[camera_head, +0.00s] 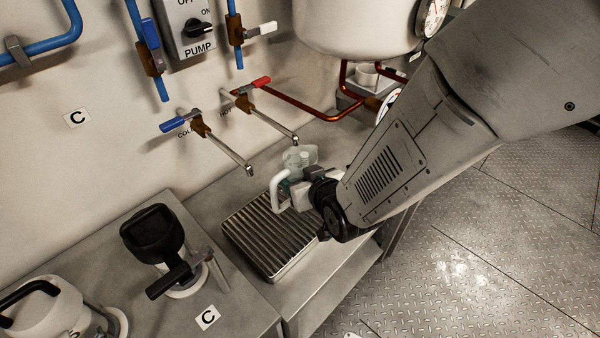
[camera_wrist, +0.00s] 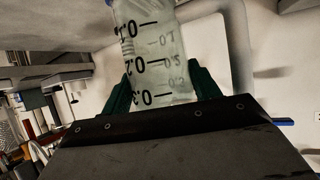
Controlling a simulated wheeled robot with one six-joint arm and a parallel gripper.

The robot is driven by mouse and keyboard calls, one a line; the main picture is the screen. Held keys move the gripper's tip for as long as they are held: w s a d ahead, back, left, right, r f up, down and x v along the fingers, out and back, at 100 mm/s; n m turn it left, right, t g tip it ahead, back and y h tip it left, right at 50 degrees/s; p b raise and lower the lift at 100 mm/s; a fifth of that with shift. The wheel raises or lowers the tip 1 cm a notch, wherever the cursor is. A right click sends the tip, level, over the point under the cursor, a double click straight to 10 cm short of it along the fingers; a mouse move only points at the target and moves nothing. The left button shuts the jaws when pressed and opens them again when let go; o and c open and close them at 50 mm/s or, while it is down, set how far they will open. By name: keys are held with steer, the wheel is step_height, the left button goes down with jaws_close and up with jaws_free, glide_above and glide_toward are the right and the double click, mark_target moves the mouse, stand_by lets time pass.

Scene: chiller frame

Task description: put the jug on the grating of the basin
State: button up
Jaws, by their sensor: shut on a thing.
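The jug (camera_head: 298,158) is clear with a white handle (camera_head: 277,190). My gripper (camera_head: 292,188) is shut on it near the far right end of the basin. In the wrist view the jug (camera_wrist: 150,50) shows dark scale marks and sits between the green fingers of my gripper (camera_wrist: 162,88). The grating (camera_head: 262,235) of the basin is dark and ribbed, to the left of and below the jug in the head view. The jug appears above the counter; my gripper hides its lower part, so I cannot tell whether it touches anything.
Two wall taps, a blue-handled cold one (camera_head: 205,130) and a red-handled hot one (camera_head: 255,100), reach out over the basin area. A black-handled device (camera_head: 155,235) and a white pot (camera_head: 45,305) stand at the left. A white tank (camera_head: 355,25) hangs above. The grating is bare.

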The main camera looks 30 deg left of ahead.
steer(key=shift+w+a, duration=0.1)
steer(key=shift+a, duration=0.2)
steer(key=f, duration=0.1)
steer(key=a+f, duration=0.1)
steer(key=shift+w+f, duration=0.2)
steer(key=shift+f, duration=0.6)
steer(key=o, duration=1)
steer(key=shift+f, duration=0.15)
steer(key=shift+r, duration=0.2)
steer(key=v, duration=1.2)
